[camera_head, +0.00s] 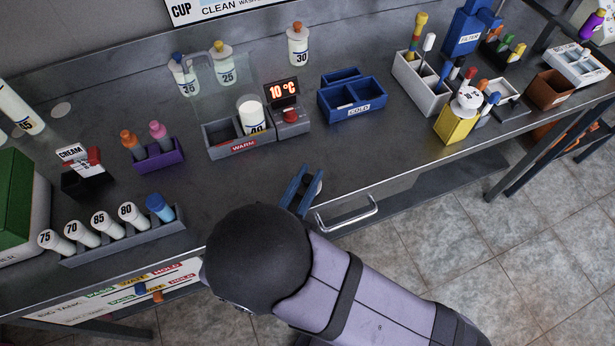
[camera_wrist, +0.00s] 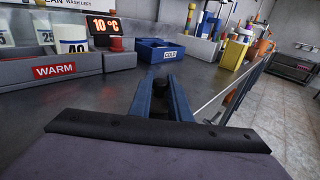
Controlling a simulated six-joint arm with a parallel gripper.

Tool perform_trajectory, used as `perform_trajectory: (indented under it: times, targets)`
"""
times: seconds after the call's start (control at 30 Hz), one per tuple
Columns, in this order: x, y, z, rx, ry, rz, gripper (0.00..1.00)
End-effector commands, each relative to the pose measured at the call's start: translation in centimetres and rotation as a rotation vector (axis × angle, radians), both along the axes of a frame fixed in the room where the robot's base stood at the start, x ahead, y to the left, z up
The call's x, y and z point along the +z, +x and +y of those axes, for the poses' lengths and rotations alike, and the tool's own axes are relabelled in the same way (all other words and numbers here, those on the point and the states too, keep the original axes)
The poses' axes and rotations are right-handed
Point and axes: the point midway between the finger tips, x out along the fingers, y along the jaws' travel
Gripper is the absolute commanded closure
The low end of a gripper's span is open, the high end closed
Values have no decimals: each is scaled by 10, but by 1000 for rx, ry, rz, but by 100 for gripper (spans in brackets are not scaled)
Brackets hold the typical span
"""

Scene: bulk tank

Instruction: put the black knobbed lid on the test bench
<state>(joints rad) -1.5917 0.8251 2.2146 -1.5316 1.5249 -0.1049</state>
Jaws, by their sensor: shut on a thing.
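In the wrist view my gripper (camera_wrist: 160,98) is shut on a small black knobbed piece, the black knobbed lid (camera_wrist: 160,86). The fingers and the wrist hide most of the lid, and its lower rim cannot be made out. The test bench (camera_head: 235,185) is a dark metal top; its surface also shows in the wrist view (camera_wrist: 105,95). I cannot tell whether the lid touches the bench.
The grey WARM tray (camera_head: 212,138), the 10 °C display (camera_head: 283,90) and the blue COLD tray (camera_head: 352,108) stand behind my gripper. A purple rack (camera_head: 160,158) and a bottle rack (camera_head: 125,240) stand left. A metal handle (camera_head: 347,215) juts from the front. Bare bench lies between them.

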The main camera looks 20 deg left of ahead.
Motion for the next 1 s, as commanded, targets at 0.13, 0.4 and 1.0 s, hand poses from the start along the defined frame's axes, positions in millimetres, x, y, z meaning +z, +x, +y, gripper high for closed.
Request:
perform_trajectory:
  times: [0.13,0.4,1.0]
  targets:
    - [-3,0,0,0,0,0,100]
    - [-3,0,0,0,0,0,64]
    - [1,-42,2,5,1,0,64]
